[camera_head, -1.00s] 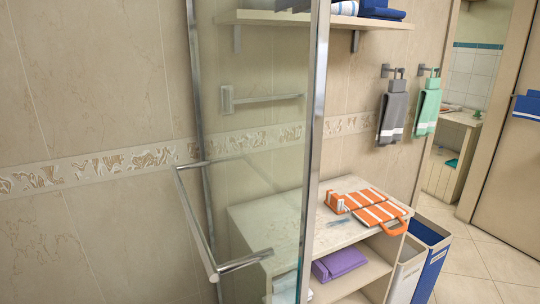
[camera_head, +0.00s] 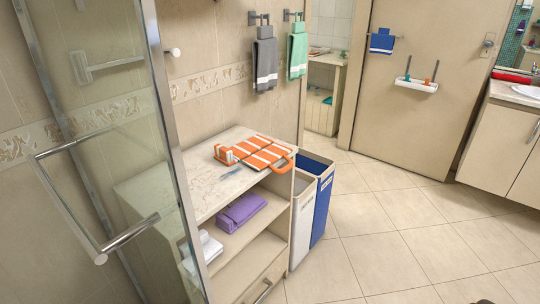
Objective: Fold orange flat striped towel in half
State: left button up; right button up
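The orange towel (camera_head: 262,153) with white stripes lies on top of the light stone-topped shelf unit (camera_head: 206,187). Its main part is flat, with a curled orange edge at the right end near the unit's corner. A small orange and white piece (camera_head: 224,154) sits at its left end; I cannot tell whether it belongs to the towel. Neither of my grippers is clearly visible in this view.
A glass door with a metal frame and handle (camera_head: 128,236) stands at the left. Blue (camera_head: 322,201) and white bins stand right of the unit. A purple towel (camera_head: 241,209) lies on the shelf below. Tiled floor (camera_head: 400,240) is open at the right.

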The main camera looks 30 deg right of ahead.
aim_at(273, 161)
jog(key=l+z, duration=0.1)
jog(key=z, duration=1.35)
